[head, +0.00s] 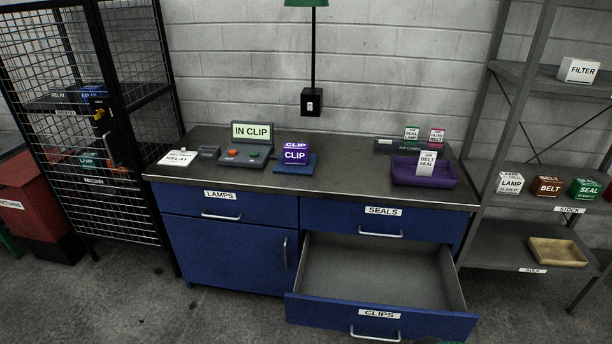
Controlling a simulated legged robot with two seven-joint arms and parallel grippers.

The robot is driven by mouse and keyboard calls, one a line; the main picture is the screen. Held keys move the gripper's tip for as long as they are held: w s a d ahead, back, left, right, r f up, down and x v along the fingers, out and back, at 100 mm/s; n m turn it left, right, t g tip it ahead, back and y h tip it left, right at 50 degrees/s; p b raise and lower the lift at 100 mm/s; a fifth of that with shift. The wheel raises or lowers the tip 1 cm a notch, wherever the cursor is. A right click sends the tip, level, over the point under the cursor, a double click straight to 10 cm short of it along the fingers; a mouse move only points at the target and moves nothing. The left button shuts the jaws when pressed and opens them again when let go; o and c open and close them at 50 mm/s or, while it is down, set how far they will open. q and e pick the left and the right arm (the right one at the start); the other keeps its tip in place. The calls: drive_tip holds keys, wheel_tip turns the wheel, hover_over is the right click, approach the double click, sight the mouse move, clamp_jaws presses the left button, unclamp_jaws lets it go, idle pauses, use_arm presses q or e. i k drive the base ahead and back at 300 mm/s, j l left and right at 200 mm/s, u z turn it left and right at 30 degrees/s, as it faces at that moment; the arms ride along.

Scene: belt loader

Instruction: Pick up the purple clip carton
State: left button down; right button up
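The purple clip carton (295,155) is a small box with white CLIP lettering on its front and top. It sits upright on a flat blue pad (310,164) on the workbench top, right of the IN CLIP display. Neither of my grippers shows in the head view.
The workbench (345,180) has an open, empty CLIPS drawer (375,270) jutting forward. A mesh cage (95,130) and shelving (540,150) flank the bench.

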sight(293, 154)
drive_tip(key=i+j, duration=0.15)
drive_tip(key=i, duration=0.25)
drive_tip(key=i+j, duration=0.15)
drive_tip(key=i, duration=0.3)
drive_tip(key=i+j, duration=0.1)
drive_tip(key=i, duration=0.3)
